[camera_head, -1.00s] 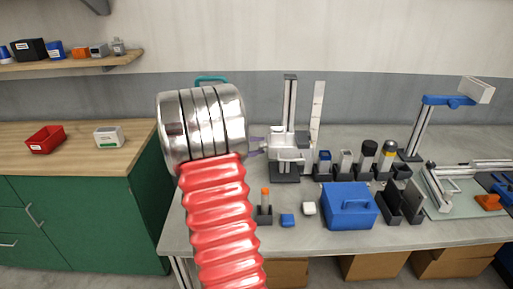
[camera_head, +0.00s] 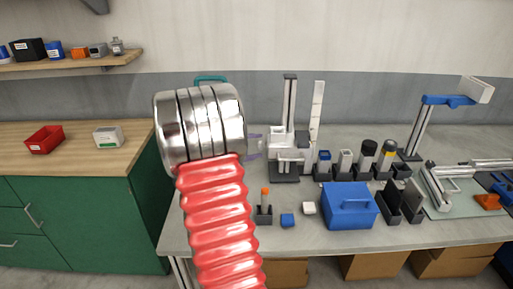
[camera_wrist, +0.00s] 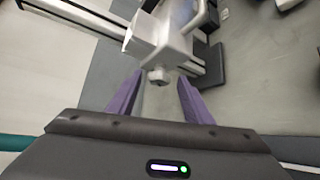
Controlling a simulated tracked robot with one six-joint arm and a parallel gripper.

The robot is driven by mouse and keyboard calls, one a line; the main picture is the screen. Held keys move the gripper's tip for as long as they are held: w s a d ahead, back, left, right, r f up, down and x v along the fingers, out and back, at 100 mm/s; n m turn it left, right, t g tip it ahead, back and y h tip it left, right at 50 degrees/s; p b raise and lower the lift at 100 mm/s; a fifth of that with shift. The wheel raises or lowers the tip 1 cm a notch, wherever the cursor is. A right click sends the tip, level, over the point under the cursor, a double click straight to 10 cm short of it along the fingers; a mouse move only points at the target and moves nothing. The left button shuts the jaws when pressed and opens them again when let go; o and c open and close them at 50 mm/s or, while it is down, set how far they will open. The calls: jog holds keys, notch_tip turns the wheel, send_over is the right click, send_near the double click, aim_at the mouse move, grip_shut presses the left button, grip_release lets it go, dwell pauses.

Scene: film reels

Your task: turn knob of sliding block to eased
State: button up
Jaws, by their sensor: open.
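The sliding block (camera_wrist: 165,42) is a white block on a vertical metal column (camera_head: 289,100) at the back of the bench. A small light knob (camera_wrist: 158,76) sticks out of its near face in the wrist view. My gripper (camera_wrist: 155,92) is open, with purple fingers on either side of the knob's line and short of it, apart from it. In the head view my gripper's purple fingertips (camera_head: 256,146) show just left of the stand, and my arm hides the rest. The knob's setting cannot be read.
A blue box (camera_head: 348,205) stands on the bench in front. Several small holders with bottles (camera_head: 366,155) stand right of the stand. A white upright strip (camera_head: 317,110) is close behind it. A blue-armed stand (camera_head: 425,118) is at the right.

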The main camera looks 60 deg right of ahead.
jog(key=v, duration=1.3)
jog(key=shift+s, duration=0.1)
jog(key=s+a+t+y, duration=0.1)
jog(key=a+t+y, duration=0.2)
jog(key=a, duration=1.2)
jog(key=s+a+t+y, duration=0.2)
jog(key=a+t+y, duration=0.2)
jog(key=a, duration=1.2)
jog(key=s+a+r+t+y, duration=0.1)
jog(key=a+y, duration=0.5)
jog(key=a, duration=0.9)
jog(key=s+t, duration=0.1)
jog(key=t, duration=0.1)
jog(key=shift+a+t, duration=0.3)
jog(key=shift+t, duration=0.1)
jog(key=shift+s+r, duration=0.1)
jog(key=shift+c, duration=0.4)
